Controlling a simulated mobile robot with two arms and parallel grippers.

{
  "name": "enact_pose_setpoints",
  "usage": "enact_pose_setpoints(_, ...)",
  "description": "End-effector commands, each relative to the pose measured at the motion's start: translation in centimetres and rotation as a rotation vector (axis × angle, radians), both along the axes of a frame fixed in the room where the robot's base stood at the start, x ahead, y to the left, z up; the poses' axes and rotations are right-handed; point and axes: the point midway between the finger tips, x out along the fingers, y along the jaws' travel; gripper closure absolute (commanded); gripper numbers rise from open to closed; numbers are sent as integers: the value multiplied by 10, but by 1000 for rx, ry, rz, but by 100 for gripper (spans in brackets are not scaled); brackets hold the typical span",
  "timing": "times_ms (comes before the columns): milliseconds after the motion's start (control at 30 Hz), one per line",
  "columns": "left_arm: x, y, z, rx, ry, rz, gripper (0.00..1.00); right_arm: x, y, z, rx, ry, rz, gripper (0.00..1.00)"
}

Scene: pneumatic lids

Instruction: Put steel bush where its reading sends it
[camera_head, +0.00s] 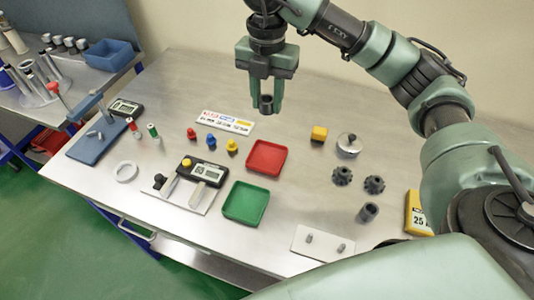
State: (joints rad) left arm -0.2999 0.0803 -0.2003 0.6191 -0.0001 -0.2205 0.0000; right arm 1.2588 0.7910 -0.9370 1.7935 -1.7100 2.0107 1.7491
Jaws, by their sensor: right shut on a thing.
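My right gripper (266,104) points down over the back middle of the table. It is shut on a small dark grey steel bush (266,106), which it holds above the table. A measuring gauge with a display (205,172) sits on a pale plate at centre left; its digits are too small to read. A red tray (282,146) lies right of the gauge, with a green tray (261,205) in front of it. My left gripper is not in view.
A printed card (227,122) and several coloured pegs (211,140) lie behind the gauge. A blue stand (87,146) is at left.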

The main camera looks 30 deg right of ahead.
Motion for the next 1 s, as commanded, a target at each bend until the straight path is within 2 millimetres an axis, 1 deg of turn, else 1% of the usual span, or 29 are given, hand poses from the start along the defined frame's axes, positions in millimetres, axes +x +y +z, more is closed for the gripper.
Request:
enact_pose_setpoints(33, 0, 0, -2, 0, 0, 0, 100, -2, 1, -17, 2, 8, 2, 100)
enact_pose_setpoints(100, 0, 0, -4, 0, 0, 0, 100, -2, 1, -36, 3, 9, 3, 100)
enact_pose_setpoints(167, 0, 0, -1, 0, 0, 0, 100, -2, 1, -50, 2, 7, 3, 100)
enact_pose_setpoints(233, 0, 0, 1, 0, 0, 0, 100, -2, 1, -69, 1, 8, 3, 100)
enact_pose_setpoints(400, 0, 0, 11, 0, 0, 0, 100, -1, 0, -107, 0, 5, 2, 100)
enact_pose_setpoints(500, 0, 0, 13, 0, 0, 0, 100, -1, 0, -123, -1, 3, 3, 100)
enact_pose_setpoints(667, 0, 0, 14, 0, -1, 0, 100, -1, 0, -135, 0, 1, 4, 100)
enact_pose_setpoints(900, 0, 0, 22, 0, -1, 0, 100, -1, 0, -169, 0, 3, 4, 100)
enact_pose_setpoints(1000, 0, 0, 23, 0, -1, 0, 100, 0, 0, -175, -1, -1, 4, 100)
